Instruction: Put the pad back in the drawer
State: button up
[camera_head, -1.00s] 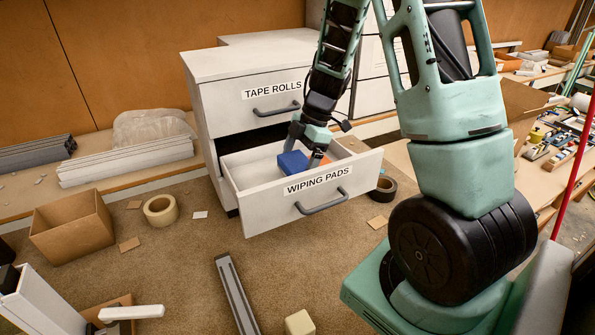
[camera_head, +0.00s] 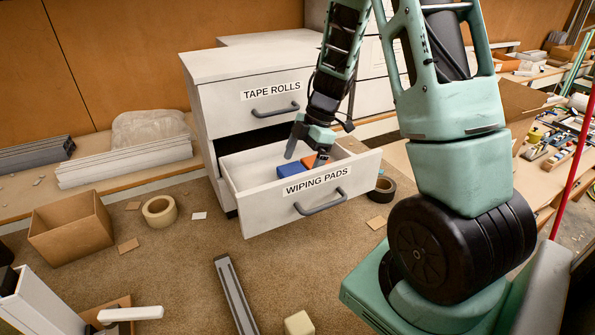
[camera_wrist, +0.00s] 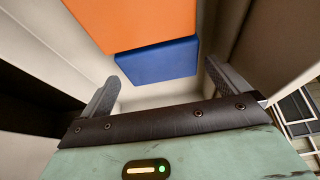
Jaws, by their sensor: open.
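The wiping pads drawer (camera_head: 262,203) is pulled open below the tape rolls drawer. A blue pad (camera_head: 290,171) lies inside it near the front panel, with an orange pad (camera_head: 309,161) to its right. In the wrist view the blue pad (camera_wrist: 158,62) lies on the drawer floor, edge to edge with the orange pad (camera_wrist: 135,22); I cannot tell if they touch. My gripper (camera_head: 303,152) is open and empty above the pads, pointing down into the drawer. Its fingers (camera_wrist: 160,92) stand apart on either side of the blue pad in the wrist view, clear of it.
The closed tape rolls drawer (camera_head: 243,104) is directly above and behind. A cardboard box (camera_head: 72,226), a tan tape roll (camera_head: 160,210) and a dark tape roll (camera_head: 383,188) lie around the cabinet. A grey rail (camera_head: 237,294) lies in front; the carpet between is mostly free.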

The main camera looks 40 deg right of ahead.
jog(key=w+v, duration=0.1)
jog(key=v, duration=0.7)
jog(key=shift+s+r+b, duration=0.3)
jog(key=shift+s+r, duration=0.05)
jog(key=shift+s, duration=0.2)
jog(key=shift+d, duration=0.1)
